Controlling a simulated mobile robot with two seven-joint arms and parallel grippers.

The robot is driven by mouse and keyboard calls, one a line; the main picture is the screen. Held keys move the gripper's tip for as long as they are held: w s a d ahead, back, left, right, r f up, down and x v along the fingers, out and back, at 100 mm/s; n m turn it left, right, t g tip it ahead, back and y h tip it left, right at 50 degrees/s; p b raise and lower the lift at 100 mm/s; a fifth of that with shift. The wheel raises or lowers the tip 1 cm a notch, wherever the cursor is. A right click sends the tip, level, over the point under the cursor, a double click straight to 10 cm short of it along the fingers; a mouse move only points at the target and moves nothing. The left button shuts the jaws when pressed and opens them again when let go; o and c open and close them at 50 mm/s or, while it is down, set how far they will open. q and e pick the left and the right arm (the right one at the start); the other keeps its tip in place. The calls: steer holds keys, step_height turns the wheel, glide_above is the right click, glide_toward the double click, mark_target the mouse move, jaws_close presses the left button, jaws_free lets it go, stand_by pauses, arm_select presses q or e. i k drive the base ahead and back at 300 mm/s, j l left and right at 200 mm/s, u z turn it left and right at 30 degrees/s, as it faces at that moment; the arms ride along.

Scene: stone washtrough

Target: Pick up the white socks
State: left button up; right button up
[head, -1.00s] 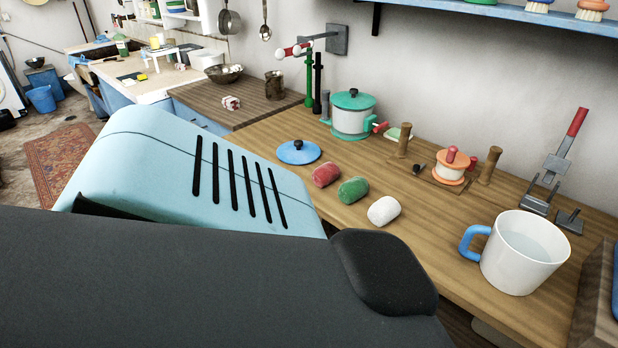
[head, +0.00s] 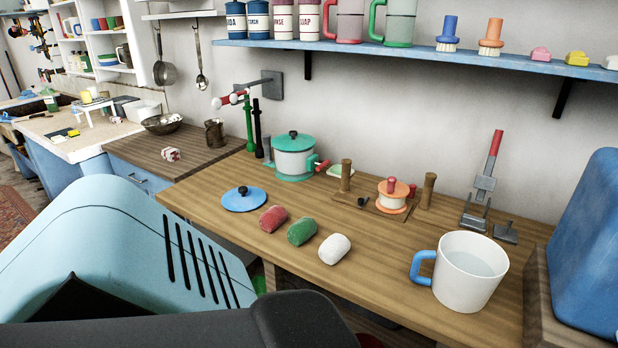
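A white rolled bundle (head: 334,249), which looks like the white socks, lies on the wooden worktop (head: 400,285) near its front edge. A green roll (head: 302,231) lies just left of it and a red roll (head: 273,218) further left, in a slanting row with small gaps. Neither of my grippers is in the head view. My own body covers the lower left of the view.
A white mug with a blue handle (head: 468,270), holding clear liquid, stands to the right. A blue lid (head: 243,198) lies to the left, a green-and-white pot (head: 294,156) behind. A large blue box (head: 588,250) stands at far right. A blue shelf (head: 440,56) runs above.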

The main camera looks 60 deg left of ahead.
mark_target(335, 246)
steer(key=u, duration=1.7)
steer(key=z, duration=1.7)
steer(key=k+j, duration=0.5)
steer(key=j, duration=0.2)
